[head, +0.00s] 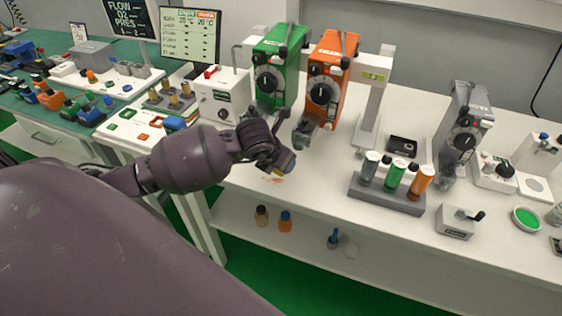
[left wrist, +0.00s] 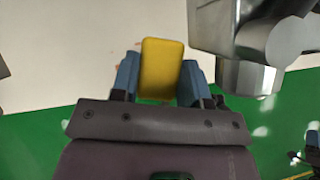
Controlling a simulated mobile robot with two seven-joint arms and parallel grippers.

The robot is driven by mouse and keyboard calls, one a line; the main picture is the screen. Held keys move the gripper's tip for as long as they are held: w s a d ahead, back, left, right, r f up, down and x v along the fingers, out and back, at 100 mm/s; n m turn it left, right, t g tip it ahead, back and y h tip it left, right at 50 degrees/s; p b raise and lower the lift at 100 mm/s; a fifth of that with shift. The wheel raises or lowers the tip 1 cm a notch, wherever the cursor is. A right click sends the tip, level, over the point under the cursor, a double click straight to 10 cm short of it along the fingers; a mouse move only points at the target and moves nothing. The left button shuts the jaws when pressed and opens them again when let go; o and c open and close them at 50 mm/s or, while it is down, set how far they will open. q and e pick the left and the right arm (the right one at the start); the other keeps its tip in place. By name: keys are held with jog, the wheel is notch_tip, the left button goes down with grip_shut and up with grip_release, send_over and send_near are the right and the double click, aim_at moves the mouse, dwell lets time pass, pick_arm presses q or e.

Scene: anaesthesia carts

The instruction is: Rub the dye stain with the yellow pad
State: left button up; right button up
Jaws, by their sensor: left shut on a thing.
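My left gripper (head: 277,160) is over the front edge of the white bench, in front of the green and orange vaporizers. In the left wrist view its blue fingers (left wrist: 160,80) are shut on the yellow pad (left wrist: 160,62), one finger on each side. The orange dye stain (head: 273,180) is on the white bench top just below the gripper. The pad and gripper hide part of the stain area, and I cannot tell whether the pad touches it.
The green vaporizer (head: 276,65) and orange vaporizer (head: 326,80) stand behind my gripper. A grey rack (head: 386,194) with several bottles stands to the right. A lower shelf (head: 300,255) holds small bottles. The bench front between gripper and rack is clear.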

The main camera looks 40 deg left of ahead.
pick_arm(q)
jog(key=shift+r, duration=0.25)
jog(key=shift+r+p, duration=0.55)
jog(key=shift+r, duration=0.1)
jog(key=shift+r+p, duration=0.3)
jog(key=shift+r, duration=0.3)
pick_arm(e)
jog(key=shift+w+r, duration=0.25)
jog(key=shift+r, duration=0.85)
jog(key=shift+f, duration=0.1)
